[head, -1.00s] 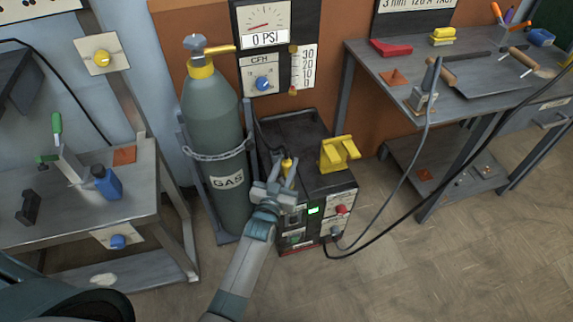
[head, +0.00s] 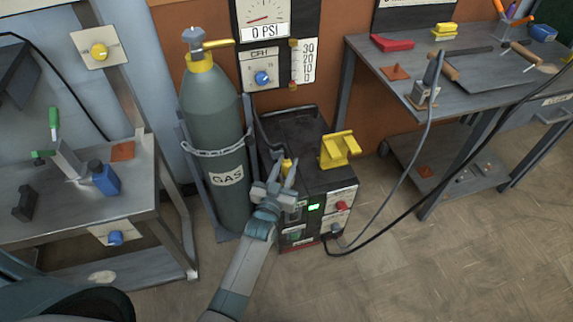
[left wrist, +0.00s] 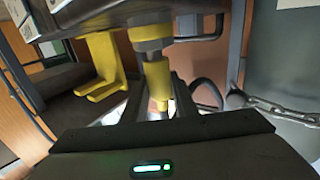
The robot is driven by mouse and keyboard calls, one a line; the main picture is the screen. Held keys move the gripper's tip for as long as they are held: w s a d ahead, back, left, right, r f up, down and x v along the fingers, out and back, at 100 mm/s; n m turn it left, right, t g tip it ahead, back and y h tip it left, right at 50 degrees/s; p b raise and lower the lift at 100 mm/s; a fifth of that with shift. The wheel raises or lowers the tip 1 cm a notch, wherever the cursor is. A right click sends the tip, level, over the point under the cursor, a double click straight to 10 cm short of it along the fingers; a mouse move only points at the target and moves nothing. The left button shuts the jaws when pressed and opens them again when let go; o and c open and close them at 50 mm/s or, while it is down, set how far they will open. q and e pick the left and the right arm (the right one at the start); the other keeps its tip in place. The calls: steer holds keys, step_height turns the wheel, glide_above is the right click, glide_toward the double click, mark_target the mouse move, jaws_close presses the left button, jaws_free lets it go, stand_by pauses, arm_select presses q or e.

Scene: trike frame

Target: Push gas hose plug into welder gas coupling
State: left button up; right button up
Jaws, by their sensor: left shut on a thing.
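The welder (head: 325,178) is a dark box with a lit green display, standing on the floor beside the gas cylinder. My left gripper (head: 281,174) is at the welder's left front edge, shut on the yellow gas hose plug (head: 287,165). In the left wrist view the plug (left wrist: 158,78) sits between my two fingers, in line with a grey collar and a wider yellow part (left wrist: 148,28). I cannot tell whether that collar belongs to the coupling or how deep any contact is. The coupling is not clearly visible in the head view. My right gripper is out of view.
The chained gas cylinder (head: 213,125) stands close on the left. A yellow bracket (head: 339,150) is on top of the welder. A grey hose and a black cable run from the welder front towards the right bench (head: 470,80). A bench (head: 130,195) stands at left.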

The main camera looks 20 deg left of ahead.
arm_select(q)
steer(key=shift+f+b, duration=0.35)
steer(key=shift+f, duration=0.25)
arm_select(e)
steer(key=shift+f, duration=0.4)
arm_select(q)
steer(key=o, duration=1.1)
steer(key=shift+o, duration=0.2)
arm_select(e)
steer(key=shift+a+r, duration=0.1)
arm_select(q)
steer(key=shift+s, duration=0.2)
steer(key=s+p, duration=0.1)
steer(key=s, duration=1.6)
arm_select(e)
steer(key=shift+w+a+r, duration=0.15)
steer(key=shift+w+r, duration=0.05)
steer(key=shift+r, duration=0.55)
